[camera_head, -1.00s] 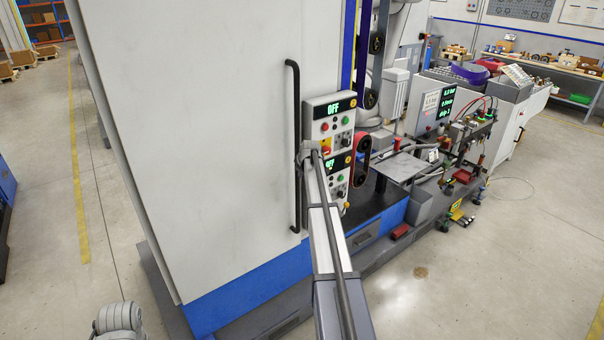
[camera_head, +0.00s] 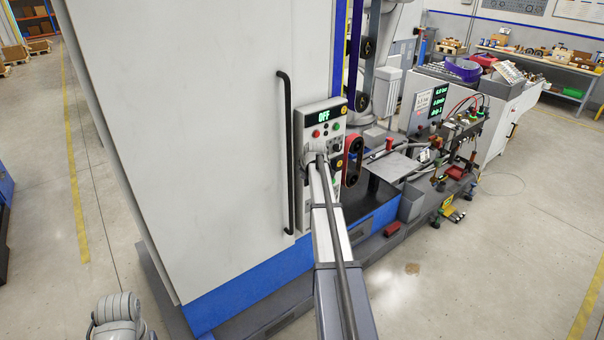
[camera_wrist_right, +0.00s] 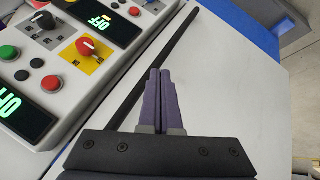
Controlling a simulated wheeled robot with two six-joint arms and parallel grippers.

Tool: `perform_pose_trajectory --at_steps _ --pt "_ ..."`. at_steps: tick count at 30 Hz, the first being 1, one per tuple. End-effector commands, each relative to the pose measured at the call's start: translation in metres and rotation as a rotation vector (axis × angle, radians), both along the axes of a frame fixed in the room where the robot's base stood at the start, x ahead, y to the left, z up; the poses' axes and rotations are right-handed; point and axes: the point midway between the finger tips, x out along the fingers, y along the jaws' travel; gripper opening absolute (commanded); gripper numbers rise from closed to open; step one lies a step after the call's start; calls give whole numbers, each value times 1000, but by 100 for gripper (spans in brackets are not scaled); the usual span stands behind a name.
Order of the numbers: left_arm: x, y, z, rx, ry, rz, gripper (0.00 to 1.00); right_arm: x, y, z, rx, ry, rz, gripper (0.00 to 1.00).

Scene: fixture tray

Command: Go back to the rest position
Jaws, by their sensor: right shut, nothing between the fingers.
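My right arm reaches from the bottom middle of the head view up to the control panels on the tall white cabinet (camera_head: 200,120). My right gripper (camera_head: 315,150) is small there and partly hidden by its own wrist. In the right wrist view its two purple fingers (camera_wrist_right: 160,80) are shut together with nothing between them. The upper control panel (camera_head: 322,116) reads OFF. The gripper overlaps its lower part in the head view; I cannot tell whether they touch. A grey jointed part of mine (camera_head: 118,310) shows at the lower left, but no left gripper is seen.
A black vertical handle (camera_head: 287,150) stands just left of the panels and passes behind the fingers in the wrist view. A workbench with fixtures (camera_head: 460,130) stands at right.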

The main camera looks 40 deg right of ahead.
Motion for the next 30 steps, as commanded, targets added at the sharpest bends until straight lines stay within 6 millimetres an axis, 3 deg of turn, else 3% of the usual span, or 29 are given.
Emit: perform_pose_trajectory --at_steps 14,17,20,26,30 --pt "0 0 -1 0 0 0 0 0 0 -1 0 0 0 0" --pt "0 0 -6 0 0 0 0 0 14 -7 10 6 6 0" --pt "0 0 -18 0 0 0 0 1 55 -23 39 25 19 0" --pt "0 0 -53 1 -1 -3 0 -13 191 -71 136 111 48 0" --pt "0 0 -77 0 -1 -5 0 -39 284 -103 192 188 57 0"
